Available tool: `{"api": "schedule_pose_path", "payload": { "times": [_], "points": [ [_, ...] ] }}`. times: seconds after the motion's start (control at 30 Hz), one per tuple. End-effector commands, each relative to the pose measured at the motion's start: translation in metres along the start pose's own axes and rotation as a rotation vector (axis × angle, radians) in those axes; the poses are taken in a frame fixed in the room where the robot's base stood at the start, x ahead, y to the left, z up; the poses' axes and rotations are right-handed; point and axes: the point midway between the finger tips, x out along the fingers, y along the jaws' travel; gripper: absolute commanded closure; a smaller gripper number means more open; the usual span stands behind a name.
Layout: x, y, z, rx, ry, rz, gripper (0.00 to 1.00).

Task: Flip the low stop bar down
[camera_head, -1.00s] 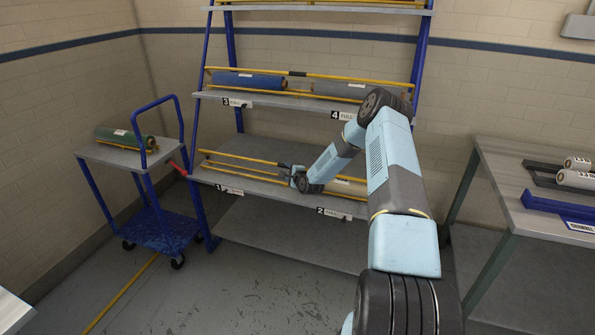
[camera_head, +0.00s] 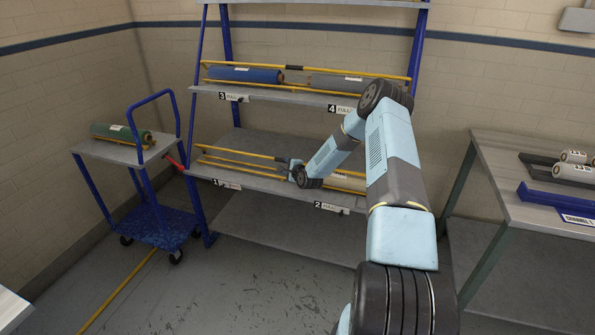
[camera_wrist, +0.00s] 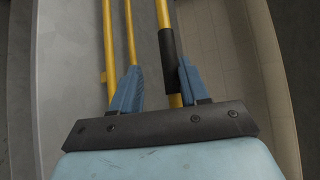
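The low stop bar is a yellow bar (camera_head: 235,151) running along the lower shelf, raised above its surface. It has a black sleeve near its middle, shown in the wrist view (camera_wrist: 170,60). My gripper (camera_head: 289,164) is at the middle of this bar, in front of the lower shelf. In the wrist view, my gripper's (camera_wrist: 157,75) two blue fingers are apart. The sleeved bar passes between them, close to the right finger. I cannot tell whether it touches. Two thinner yellow bars lie near the left finger. My wrist hides part of the bar's right half.
The lower shelf (camera_head: 270,187) has signs 1 and 2. The upper shelf holds a blue roll (camera_head: 245,75) and a grey roll behind another yellow bar. A blue trolley (camera_head: 160,228) with a green roll stands left. A table (camera_head: 510,190) stands right.

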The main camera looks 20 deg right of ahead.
Motion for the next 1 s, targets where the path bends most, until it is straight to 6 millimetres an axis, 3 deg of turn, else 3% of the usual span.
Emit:
{"api": "schedule_pose_path", "payload": {
  "times": [0.4, 0.6, 1.0],
  "points": [
    [-0.081, 0.001, -0.001, 0.003, 0.001, 0.003, 0.57],
    [-0.111, 0.002, -0.001, 0.002, 0.001, 0.003, 0.57],
    [-0.125, 0.002, 0.000, 0.001, 0.000, 0.002, 0.57]
  ]
}}
